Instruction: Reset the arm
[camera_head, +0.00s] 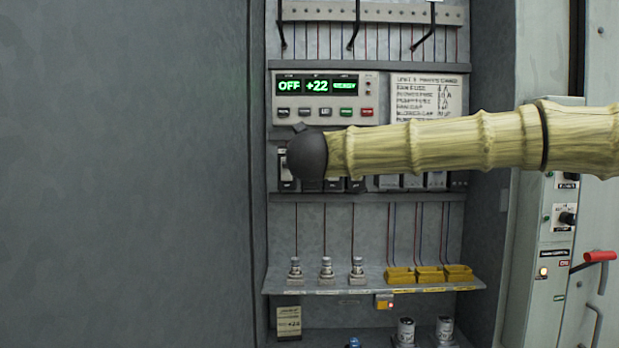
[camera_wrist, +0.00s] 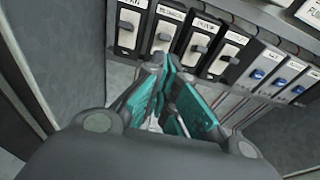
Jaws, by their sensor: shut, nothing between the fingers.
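My gripper shows in the wrist view (camera_wrist: 168,72), its teal-padded fingers brought together with nothing held. The fingertips are just in front of a row of black breaker switches (camera_wrist: 199,46), close below them; I cannot tell whether they touch. In the head view my tan arm reaches in from the right, and its dark rounded end covers part of the switch row (camera_head: 286,170). The gripper's fingers are hidden there.
The control unit (camera_head: 315,97) above the arm reads OFF and +22. A shelf (camera_head: 375,285) below holds several glass fuses (camera_head: 326,270) and yellow holders (camera_head: 429,275). A red-handled lever (camera_head: 600,256) is at right. The grey panel (camera_head: 120,180) at left is bare.

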